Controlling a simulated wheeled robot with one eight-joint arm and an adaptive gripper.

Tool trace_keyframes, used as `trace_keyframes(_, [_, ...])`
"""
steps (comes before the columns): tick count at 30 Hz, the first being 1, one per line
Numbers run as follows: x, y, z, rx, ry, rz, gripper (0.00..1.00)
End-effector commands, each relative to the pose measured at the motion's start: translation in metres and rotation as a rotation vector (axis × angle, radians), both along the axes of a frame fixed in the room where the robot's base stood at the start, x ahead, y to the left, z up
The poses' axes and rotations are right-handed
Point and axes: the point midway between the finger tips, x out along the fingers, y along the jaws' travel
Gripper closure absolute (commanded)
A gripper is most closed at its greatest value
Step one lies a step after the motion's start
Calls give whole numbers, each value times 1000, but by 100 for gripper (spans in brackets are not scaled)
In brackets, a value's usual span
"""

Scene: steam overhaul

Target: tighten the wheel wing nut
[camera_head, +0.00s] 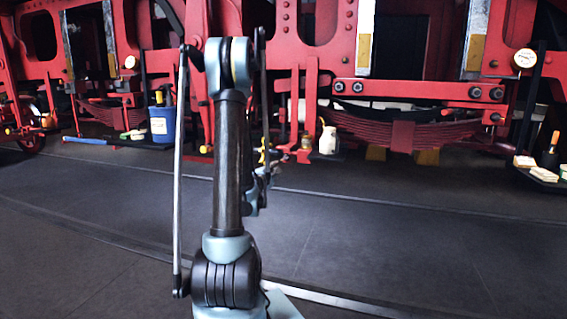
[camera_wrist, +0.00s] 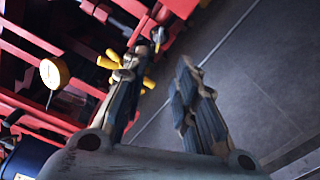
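A yellow part with several stubby lobes, which looks like the wheel wing nut (camera_wrist: 105,62), shows in the wrist view beyond my gripper's left finger. That finger covers its middle, and I cannot tell whether they touch. My gripper (camera_wrist: 162,60) is open, with a wide empty gap between its two fingers and dark floor behind the right one. In the head view a small bit of yellow (camera_head: 263,156) shows just right of my arm, in front of the red frame. My arm hides most of that area, and the gripper is hard to make out there.
The red locomotive frame (camera_head: 400,95) spans the back. A blue bucket (camera_head: 162,126) stands left of my arm, and a cream bottle (camera_head: 327,141) on a low shelf to its right. A round gauge (camera_wrist: 54,73) shows left in the wrist view. The grey floor in front is clear.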

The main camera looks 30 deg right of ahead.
Motion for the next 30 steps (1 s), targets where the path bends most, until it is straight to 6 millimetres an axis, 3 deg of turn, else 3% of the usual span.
trace_keyframes(21, [81,-95,0,2,-1,0,73])
trace_keyframes(30, [101,-118,0,2,-1,0,73])
